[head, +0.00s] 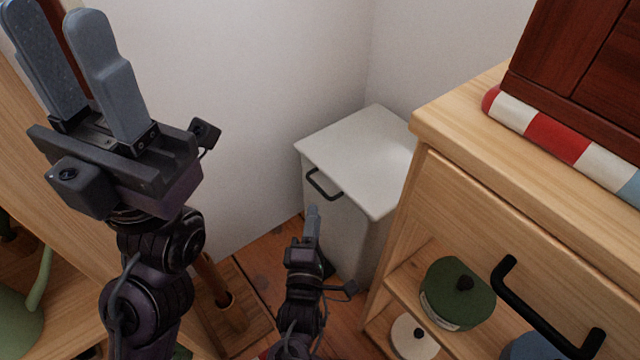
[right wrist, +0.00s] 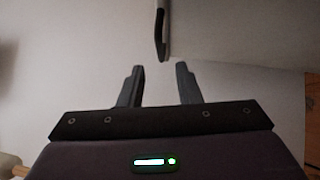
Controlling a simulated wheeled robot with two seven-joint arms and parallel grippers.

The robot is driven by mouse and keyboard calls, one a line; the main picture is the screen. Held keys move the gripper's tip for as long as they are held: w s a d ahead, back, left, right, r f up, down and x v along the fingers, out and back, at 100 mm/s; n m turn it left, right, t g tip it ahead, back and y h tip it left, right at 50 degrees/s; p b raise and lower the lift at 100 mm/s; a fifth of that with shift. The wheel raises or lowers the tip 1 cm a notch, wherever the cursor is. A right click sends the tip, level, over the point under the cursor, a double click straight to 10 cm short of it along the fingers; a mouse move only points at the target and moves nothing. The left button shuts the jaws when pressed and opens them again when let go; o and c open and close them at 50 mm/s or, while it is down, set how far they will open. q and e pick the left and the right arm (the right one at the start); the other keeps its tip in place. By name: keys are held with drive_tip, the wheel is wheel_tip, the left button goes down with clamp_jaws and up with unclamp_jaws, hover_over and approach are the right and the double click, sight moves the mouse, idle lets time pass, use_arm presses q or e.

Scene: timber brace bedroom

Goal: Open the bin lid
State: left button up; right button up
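The bin (head: 345,235) is a white box standing on the floor in the wall corner. Its flat white lid (head: 365,155) is down, with a black bar handle (head: 322,187) at the front edge. My right gripper (head: 312,212) is low in front of the bin, near the handle. In the right wrist view its two fingers (right wrist: 160,78) are spread with nothing between them; the dark handle (right wrist: 160,38) is just beyond the tips, apart from them. My left gripper (head: 58,18) is raised at the upper left, open and empty, far from the bin.
A wooden cabinet (head: 455,125) with a black drawer handle (head: 545,315) stands close to the bin's right side. A green pot (head: 457,295) sits on its open shelf. A red and white striped object (head: 560,140) lies on top. Wooden furniture also stands at the left.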

drive_tip(key=f+b+x, duration=0.1)
drive_tip(key=b+x, duration=0.1)
drive_tip(key=x, duration=0.4)
drive_tip(key=shift+w+r+b, duration=0.3)
drive_tip(key=shift+w+r, duration=0.1)
drive_tip(key=shift+r, duration=0.1)
drive_tip(key=shift+d, duration=0.1)
drive_tip(key=shift+c, duration=0.3)
clamp_jaws()
